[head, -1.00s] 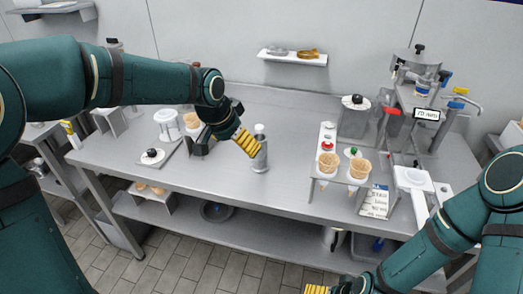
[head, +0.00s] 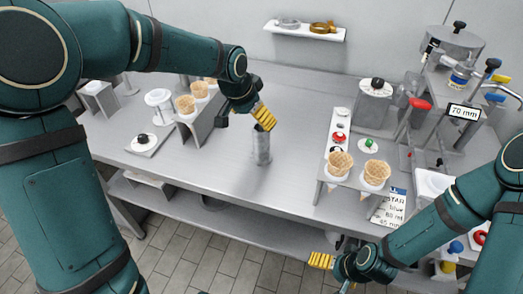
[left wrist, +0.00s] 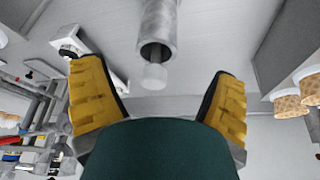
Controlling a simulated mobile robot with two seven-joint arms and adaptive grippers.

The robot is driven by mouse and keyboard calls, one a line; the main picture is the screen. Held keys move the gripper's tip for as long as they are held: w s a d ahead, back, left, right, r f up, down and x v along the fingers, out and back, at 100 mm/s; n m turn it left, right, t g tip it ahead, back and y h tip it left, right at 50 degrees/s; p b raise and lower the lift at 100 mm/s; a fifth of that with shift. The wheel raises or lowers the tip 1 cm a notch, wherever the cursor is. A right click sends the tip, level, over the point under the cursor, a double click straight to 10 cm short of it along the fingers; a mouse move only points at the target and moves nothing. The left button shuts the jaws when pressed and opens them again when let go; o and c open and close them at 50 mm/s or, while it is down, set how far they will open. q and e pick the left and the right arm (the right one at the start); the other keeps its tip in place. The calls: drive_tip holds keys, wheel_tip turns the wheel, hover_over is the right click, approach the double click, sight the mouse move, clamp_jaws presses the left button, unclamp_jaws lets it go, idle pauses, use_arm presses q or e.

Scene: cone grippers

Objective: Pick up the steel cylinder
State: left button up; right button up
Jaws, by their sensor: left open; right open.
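The steel cylinder (head: 261,150) stands upright on the steel table (head: 215,165), near its middle. In the left wrist view the cylinder (left wrist: 158,32) shows at the top centre, with a pale round tip at its near end. My left gripper (head: 264,117) is at the cylinder's top in the head view and hides part of it. In the left wrist view its yellow fingers (left wrist: 160,100) are spread wide, one on each side of the cylinder's line, touching nothing that I can see. My right gripper (head: 322,261) is open and empty, low in front of the table's edge.
A holder with two waffle cones (head: 340,163) stands right of the cylinder. More cones (head: 186,105) stand on a stand to the left. A machine with a "70 mm" sign (head: 463,112) is at the back right. The table around the cylinder is clear.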

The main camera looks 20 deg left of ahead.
sight(262, 128)
use_arm(q)
drive_tip(key=shift+d+b+x, duration=0.15)
drive_tip(key=shift+b+x, duration=0.2)
drive_tip(key=shift+x, duration=1.25)
drive_tip(key=shift+d+b+x, duration=0.1)
drive_tip(key=shift+b+x, duration=0.25)
drive_tip(key=shift+x, duration=1.25)
drive_tip(key=shift+r, duration=0.15)
drive_tip(key=c, duration=1.4)
drive_tip(key=shift+w, duration=0.1)
drive_tip(key=shift+r, duration=0.1)
